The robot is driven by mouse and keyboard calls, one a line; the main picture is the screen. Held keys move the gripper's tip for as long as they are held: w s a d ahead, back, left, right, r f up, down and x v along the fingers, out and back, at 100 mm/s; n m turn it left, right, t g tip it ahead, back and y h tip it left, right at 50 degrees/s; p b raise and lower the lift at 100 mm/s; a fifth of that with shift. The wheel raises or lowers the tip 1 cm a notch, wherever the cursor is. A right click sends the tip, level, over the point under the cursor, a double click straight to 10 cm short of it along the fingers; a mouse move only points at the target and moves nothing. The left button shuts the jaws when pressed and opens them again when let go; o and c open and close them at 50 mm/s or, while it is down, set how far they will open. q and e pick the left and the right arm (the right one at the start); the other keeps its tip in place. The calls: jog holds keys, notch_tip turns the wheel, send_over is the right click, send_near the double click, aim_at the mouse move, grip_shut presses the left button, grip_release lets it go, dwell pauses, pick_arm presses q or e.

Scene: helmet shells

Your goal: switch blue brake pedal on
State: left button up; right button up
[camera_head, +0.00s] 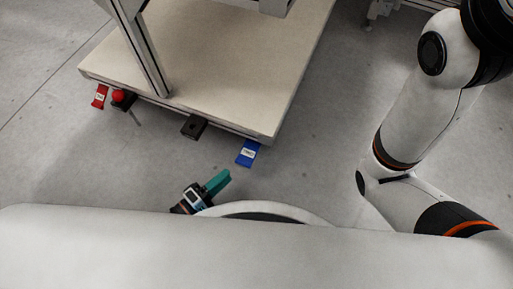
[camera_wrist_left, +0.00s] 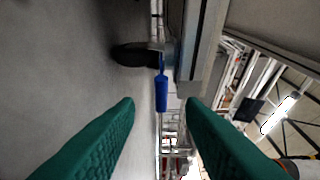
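The blue brake pedal (camera_head: 248,153) sticks out low from the front edge of the cart, near its right corner, in the head view. In the left wrist view the blue pedal (camera_wrist_left: 161,92) shows edge-on, ahead of the gap between my fingers. My left gripper (camera_head: 219,182) has teal fingers and is just in front of and left of the pedal, apart from it. In the wrist view my left gripper (camera_wrist_left: 160,115) is open with nothing between its fingers. My right arm shows at the right, but its gripper is not in view.
The cart's beige platform (camera_head: 225,60) with a metal post (camera_head: 142,50) stands ahead. A red pedal (camera_head: 100,97) is at its left front and a black bracket (camera_head: 194,127) at its front middle. A dark wheel (camera_wrist_left: 133,55) shows beside the blue pedal. Grey floor is clear right of the cart.

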aim_at(246, 159)
pick_arm(q)
jog(key=b+x, duration=0.4)
jog(key=x, duration=0.5)
jog(key=shift+w+d, duration=0.1)
jog(key=shift+d, duration=0.05)
jog(key=shift+x, duration=0.8)
jog(key=shift+r, duration=0.1)
jog(key=shift+c, duration=0.3)
grip_shut()
